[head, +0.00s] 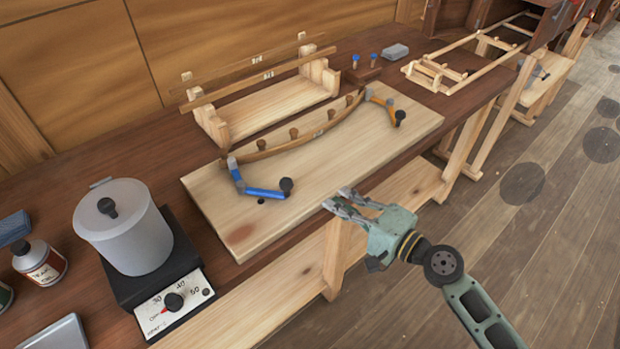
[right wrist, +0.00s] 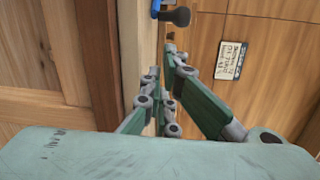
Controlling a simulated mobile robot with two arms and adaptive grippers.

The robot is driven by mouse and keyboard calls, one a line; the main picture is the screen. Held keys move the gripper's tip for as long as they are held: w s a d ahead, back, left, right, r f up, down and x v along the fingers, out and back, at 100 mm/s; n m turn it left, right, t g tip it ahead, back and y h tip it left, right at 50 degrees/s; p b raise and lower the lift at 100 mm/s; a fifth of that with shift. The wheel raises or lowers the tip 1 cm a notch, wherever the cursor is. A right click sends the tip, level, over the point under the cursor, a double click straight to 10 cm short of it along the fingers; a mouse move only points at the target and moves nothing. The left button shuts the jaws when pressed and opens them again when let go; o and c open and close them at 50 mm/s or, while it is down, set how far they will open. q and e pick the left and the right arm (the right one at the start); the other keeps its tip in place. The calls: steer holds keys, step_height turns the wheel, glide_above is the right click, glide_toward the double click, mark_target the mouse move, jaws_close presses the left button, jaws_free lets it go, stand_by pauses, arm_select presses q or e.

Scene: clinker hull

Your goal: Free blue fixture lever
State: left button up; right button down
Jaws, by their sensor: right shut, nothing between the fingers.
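The blue fixture lever (head: 262,192) lies on the pale board (head: 345,175), with a grey pivot at the left end of the curved wooden strip (head: 305,139) and a black knob at its right end. The lever's blue end and black knob also show at the top of the right wrist view (right wrist: 172,14). My right gripper (head: 335,200) is shut and empty, near the board's front edge, to the right of the knob and apart from it. An orange lever (head: 383,102) with a black knob sits at the strip's right end. My left gripper is not in view.
A grey lidded pot (head: 125,235) stands on a black hot plate with a dial (head: 172,302) at the left. A wooden rack (head: 270,105) stands behind the board. Bottles stand at far left.

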mark_target(310, 190)
steer(key=shift+m+t, duration=0.5)
steer(key=shift+m, duration=0.4)
steer(key=w+a, duration=0.1)
steer(key=w, duration=0.2)
steer(key=w+a+p, duration=0.1)
steer(key=w, duration=0.2)
steer(key=w+a+p, duration=0.1)
steer(key=w, duration=0.2)
steer(key=shift+w+a, duration=0.1)
steer(key=shift+a, duration=0.25)
steer(key=shift+w+a+h+p, duration=0.3)
steer(key=shift+w+a, duration=0.1)
steer(key=shift+a, duration=0.1)
steer(key=s, duration=0.1)
steer(key=s+a+p, duration=0.1)
steer(key=s+p, duration=0.1)
steer(key=shift+a+r, duration=0.25)
steer(key=shift+r, duration=0.05)
steer(key=shift+s, duration=0.25)
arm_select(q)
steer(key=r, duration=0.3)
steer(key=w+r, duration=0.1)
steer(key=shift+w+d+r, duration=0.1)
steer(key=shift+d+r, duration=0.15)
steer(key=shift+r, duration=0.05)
arm_select(e)
steer(key=shift+a, duration=0.15)
steer(key=shift+f, duration=0.1)
